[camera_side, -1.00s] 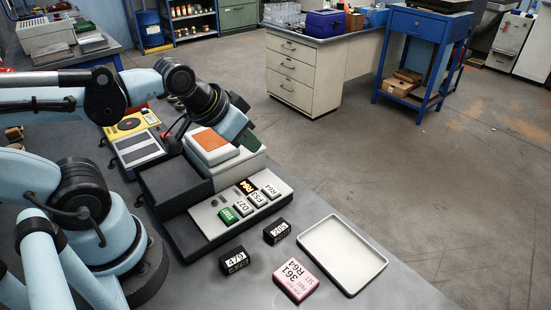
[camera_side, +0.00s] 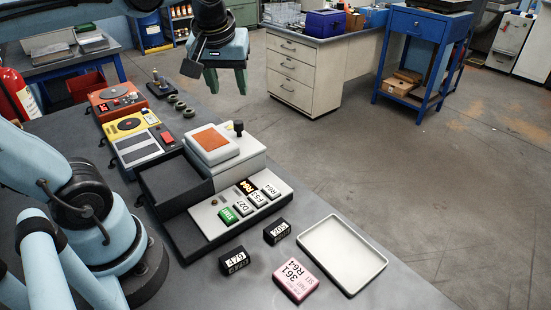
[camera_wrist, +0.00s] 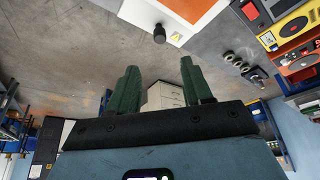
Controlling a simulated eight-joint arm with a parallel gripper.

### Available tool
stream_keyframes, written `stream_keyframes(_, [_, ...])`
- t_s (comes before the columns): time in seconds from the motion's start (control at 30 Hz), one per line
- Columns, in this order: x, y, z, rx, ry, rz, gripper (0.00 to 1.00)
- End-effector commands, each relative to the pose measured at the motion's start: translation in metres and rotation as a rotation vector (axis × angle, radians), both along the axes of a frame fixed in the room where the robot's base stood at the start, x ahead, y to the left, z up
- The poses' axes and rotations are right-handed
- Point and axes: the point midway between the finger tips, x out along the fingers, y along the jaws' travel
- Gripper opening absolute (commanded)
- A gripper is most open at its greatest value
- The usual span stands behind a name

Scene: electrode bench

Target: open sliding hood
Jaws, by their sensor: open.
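The hood (camera_side: 240,160) appears to be the pale grey box with an orange top panel and a black knob (camera_side: 238,128) at its far right end. It stands on the dark base, beside a black open-topped recess (camera_side: 172,180). In the wrist view the knob (camera_wrist: 159,33) shows near the top, with part of the hood (camera_wrist: 185,12) to its right. My gripper (camera_side: 227,86) is high up beyond the hood, clear of it, fingers pointing down. Both green fingers are apart and empty in the wrist view (camera_wrist: 158,80).
A panel (camera_side: 210,216) with several labelled blocks lies in front of the hood. Two black blocks, a pink box (camera_side: 296,280) and an empty tray (camera_side: 342,255) lie nearer. Yellow (camera_side: 131,123) and red (camera_side: 116,102) devices stand at the back left.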

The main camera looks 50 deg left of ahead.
Motion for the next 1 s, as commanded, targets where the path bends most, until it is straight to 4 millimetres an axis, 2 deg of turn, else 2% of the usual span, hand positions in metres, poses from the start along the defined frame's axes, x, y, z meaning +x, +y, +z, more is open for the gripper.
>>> stream_keyframes(0.17, [0.004,0.004,-0.011,0.000,0.000,0.008,0.50])
stream_keyframes(0.7, [0.023,0.024,-0.078,0.000,-0.001,0.005,0.50])
stream_keyframes(1.0, [0.031,0.031,-0.104,0.000,-0.002,0.004,0.50])
